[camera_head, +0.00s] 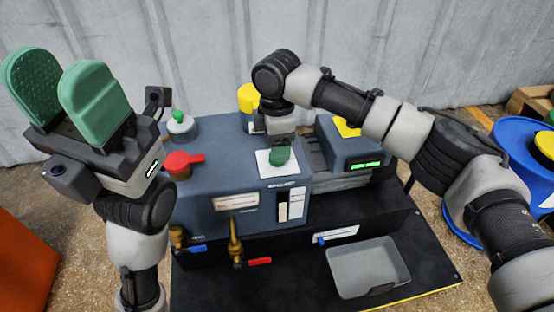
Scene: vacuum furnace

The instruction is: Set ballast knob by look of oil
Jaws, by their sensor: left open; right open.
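The blue-grey pump (225,175) stands in the middle on a black base. A white plate (265,168) with small lettering lies on its top. My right gripper (280,157) points down over this plate, its green fingers at or just above it. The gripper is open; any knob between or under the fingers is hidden. An oil sight window (282,212) with a pale strip is on the pump's front, beside white labels; the oil's look is too small to judge surely. My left gripper (68,95) is open and empty, raised at the upper left with green fingers upward.
A red handle (183,161) and a green-topped fitting (180,122) are on the pump's left. Brass valves (235,243) with blue and red levers stick out in front. A grey tray (366,268) lies front right. A blue drum (520,160) stands at right.

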